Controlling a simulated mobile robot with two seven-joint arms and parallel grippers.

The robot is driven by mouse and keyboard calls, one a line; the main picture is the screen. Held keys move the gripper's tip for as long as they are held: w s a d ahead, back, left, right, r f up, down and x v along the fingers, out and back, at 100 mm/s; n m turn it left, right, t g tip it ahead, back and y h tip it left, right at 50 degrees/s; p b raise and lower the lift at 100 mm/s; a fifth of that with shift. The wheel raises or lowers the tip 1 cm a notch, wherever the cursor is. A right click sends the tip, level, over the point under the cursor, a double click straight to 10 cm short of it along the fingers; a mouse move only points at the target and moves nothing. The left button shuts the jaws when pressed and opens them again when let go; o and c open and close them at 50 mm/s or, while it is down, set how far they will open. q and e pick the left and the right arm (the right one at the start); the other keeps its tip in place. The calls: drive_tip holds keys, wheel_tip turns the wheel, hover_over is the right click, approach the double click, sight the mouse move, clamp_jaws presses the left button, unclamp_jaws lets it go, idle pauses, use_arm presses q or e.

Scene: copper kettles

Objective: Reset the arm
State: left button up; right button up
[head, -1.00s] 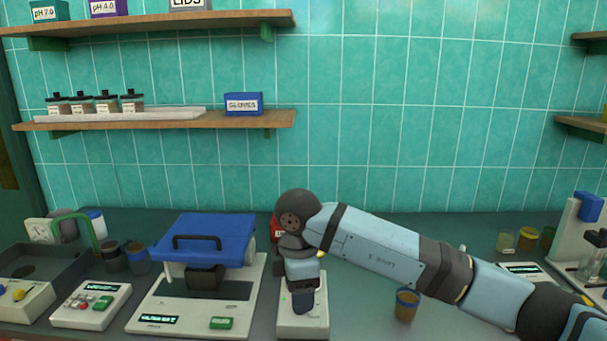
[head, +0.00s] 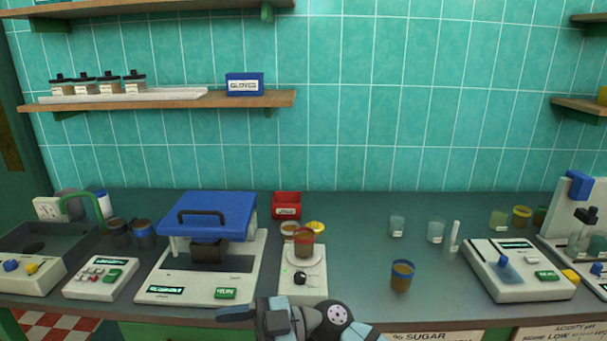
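My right arm shows at the bottom middle, in front of the counter's front edge. Its gripper (head: 264,318) points left and is seen small and partly cut off, so I cannot tell whether its fingers are open or shut. No held thing shows at it. My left gripper is not in view.
A cup (head: 304,243) stands on a small white device (head: 301,276) just behind my gripper. A blue-lidded machine (head: 208,218) stands to its left. Another brown-filled cup (head: 401,276) stands to the right. The counter (head: 355,235) is bare between.

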drive_tip(key=w+d+f+m+t+h, duration=0.25)
drive_tip(key=d+f+m+t, duration=0.35)
drive_tip(key=m+t, duration=0.45)
drive_tip(key=w+d+f+m+t+h, duration=0.1)
drive_tip(key=d+f+m+t+h, duration=0.25)
drive_tip(key=d+m+t, duration=0.7)
drive_tip(key=s+d+f+m+g+h, duration=0.1)
drive_tip(key=s+d+f+g+h, duration=0.3)
drive_tip(key=s+d+f, duration=0.55)
drive_tip(key=s+d+f+m+g+h, duration=0.1)
drive_tip(key=s+d+f+h, duration=0.5)
drive_tip(key=f, duration=0.6)
use_arm(q)
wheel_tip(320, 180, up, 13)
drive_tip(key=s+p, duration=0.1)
drive_tip(key=p, duration=1.4)
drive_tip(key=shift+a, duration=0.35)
use_arm(e)
wheel_tip(320, 180, up, 13)
drive_tip(key=s+a, duration=0.1)
drive_tip(key=shift+a+f+n, duration=0.15)
drive_tip(key=shift+a+n, duration=0.1)
drive_tip(key=shift+n, duration=0.05)
